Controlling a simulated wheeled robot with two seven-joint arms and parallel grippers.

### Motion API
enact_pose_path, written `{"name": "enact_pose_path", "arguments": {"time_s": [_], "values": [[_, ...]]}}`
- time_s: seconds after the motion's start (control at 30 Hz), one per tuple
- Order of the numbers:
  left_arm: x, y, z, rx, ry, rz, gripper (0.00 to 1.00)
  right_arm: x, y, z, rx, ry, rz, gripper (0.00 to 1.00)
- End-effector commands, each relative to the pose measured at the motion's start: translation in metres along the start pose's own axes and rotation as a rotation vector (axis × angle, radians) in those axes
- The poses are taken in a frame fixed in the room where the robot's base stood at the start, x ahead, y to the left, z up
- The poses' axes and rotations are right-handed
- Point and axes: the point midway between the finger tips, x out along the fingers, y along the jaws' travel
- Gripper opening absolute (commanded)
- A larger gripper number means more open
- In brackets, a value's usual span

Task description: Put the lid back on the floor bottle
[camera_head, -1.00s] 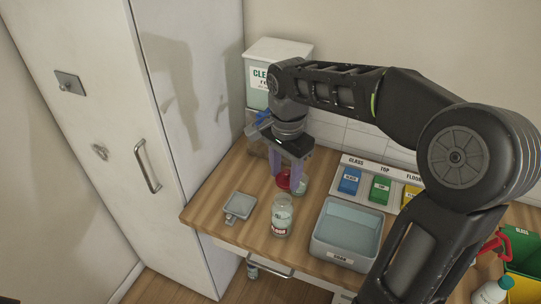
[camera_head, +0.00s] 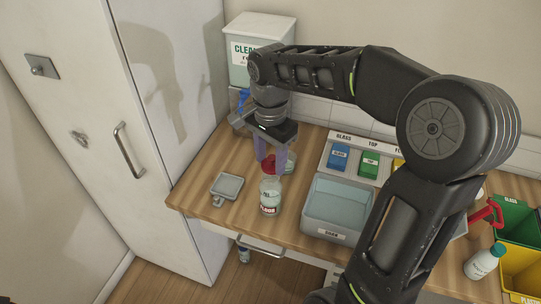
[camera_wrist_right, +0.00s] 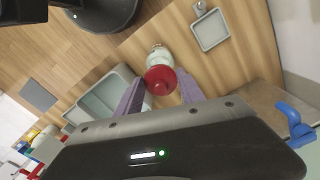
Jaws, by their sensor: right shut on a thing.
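The floor bottle (camera_head: 270,197) is a clear bottle with a red-lettered label, upright on the wooden counter. It shows partly behind the lid in the right wrist view (camera_wrist_right: 157,57). My right gripper (camera_head: 271,163) points down, shut on the red lid (camera_head: 268,164). The lid sits between the fingertips in the right wrist view (camera_wrist_right: 160,80). In the head view the lid is at the bottle's top; I cannot tell whether they touch. My left gripper is not in view.
A small grey dish (camera_head: 227,187) lies left of the bottle and a grey soak tub (camera_head: 336,228) stands right. Behind the tub is a rack with blue (camera_head: 339,157) and green (camera_head: 369,165) blocks. A tall cabinet stands left.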

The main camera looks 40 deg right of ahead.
Motion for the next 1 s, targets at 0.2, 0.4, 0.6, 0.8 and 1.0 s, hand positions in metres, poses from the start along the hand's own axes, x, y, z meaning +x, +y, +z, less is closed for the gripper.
{"name": "enact_pose_path", "arguments": {"time_s": [0.2,0.4,0.6,0.8,1.0], "values": [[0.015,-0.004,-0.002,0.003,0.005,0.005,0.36,0.022,0.000,0.000,0.000,0.000,0.000,0.08],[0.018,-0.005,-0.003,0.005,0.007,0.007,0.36,0.027,0.000,0.000,0.000,0.000,0.000,0.08],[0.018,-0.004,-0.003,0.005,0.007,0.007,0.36,0.027,0.000,0.000,0.000,0.000,0.000,0.08],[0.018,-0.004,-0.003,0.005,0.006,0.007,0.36,0.027,0.000,0.000,0.000,0.000,0.000,0.08],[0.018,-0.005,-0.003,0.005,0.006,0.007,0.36,0.027,0.000,0.000,0.000,0.000,0.000,0.08]]}}
